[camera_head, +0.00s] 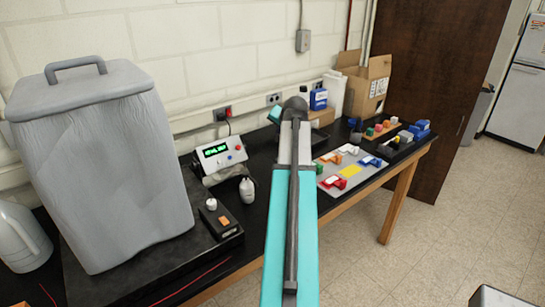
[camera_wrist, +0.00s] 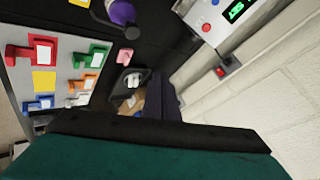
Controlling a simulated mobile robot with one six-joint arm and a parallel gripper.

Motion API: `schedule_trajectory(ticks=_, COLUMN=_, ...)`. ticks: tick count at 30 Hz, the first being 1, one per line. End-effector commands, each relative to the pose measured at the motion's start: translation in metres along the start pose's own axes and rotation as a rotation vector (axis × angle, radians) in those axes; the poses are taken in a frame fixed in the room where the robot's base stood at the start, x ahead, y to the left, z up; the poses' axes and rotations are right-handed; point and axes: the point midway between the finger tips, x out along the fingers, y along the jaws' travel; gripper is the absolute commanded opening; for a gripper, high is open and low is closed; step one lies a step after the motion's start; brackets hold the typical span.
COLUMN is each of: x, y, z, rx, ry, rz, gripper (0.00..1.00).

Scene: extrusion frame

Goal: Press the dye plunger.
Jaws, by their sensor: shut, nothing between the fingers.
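No part is clearly marked as the dye plunger. A low black box (camera_head: 220,222) with a pale round knob (camera_head: 211,204) and an orange block stands at the bench's front edge, right of the big grey container. A purple rounded vessel (camera_wrist: 121,12) with a dark part below it is cut off at the top of the wrist view. I cannot tell whether either includes the plunger. My gripper (camera_wrist: 160,130) shows as a dark edge with teal low in the wrist view. It is shut and holds nothing. In the head view my arm hides the bench behind it.
A meter with a green display (camera_head: 218,155) and a small grey bottle (camera_head: 247,190) stand left of my arm. A board with coloured clips (camera_head: 328,168) lies right of it. The grey container (camera_head: 100,170) fills the left. The wall is close behind.

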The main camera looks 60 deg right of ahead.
Motion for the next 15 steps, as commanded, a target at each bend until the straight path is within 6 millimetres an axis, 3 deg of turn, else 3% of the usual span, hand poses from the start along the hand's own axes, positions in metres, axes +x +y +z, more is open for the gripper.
schedule_trajectory(ticks=15, x=-0.0023, y=0.0062, z=-0.006, rx=0.009, ry=0.008, rz=0.004, gripper=0.0)
